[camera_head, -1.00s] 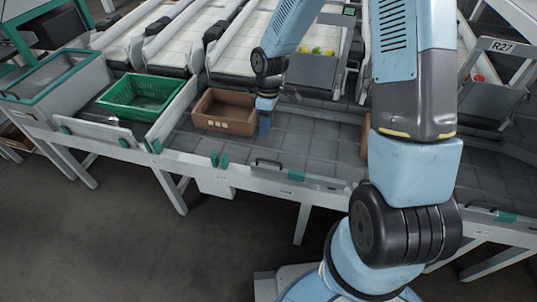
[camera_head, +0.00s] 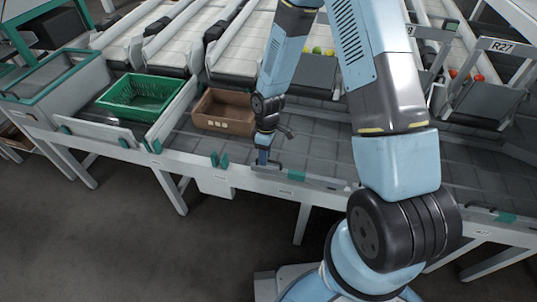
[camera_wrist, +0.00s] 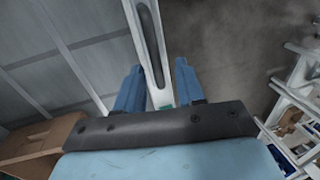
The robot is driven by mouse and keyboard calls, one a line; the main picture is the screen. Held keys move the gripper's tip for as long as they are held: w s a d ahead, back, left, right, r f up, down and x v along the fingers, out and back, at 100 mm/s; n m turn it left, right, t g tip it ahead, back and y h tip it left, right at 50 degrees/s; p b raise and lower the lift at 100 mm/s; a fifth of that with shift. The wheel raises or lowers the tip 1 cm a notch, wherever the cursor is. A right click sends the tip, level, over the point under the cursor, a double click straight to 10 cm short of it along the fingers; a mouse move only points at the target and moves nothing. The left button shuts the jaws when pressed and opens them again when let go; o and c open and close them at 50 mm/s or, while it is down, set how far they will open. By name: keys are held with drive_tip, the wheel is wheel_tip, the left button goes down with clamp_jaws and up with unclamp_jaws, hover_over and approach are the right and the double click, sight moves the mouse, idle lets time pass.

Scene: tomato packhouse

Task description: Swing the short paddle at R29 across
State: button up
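My gripper (camera_head: 262,161) is low over the table's front edge, right of and in front of the brown crate. In the wrist view my gripper (camera_wrist: 158,82) has its two blue fingers apart, so it is open. A pale bar with a dark slot, which looks like the short paddle (camera_wrist: 139,22), runs between the fingers in the picture. I cannot tell whether they touch it. In the head view the paddle (camera_head: 310,182) lies along the front rail, with my gripper at its left end. A sign ending in 9 (camera_head: 409,31) stands behind my arm, its first part hidden.
A brown crate (camera_head: 207,121) stands on the grey roller table, with a green crate (camera_head: 117,109) to its left beyond a divider. A chute signed R27 (camera_head: 500,46) is at the right. My arm hides part of the table's middle.

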drive_tip(key=shift+c, duration=0.3)
clamp_jaws()
idle(0.3)
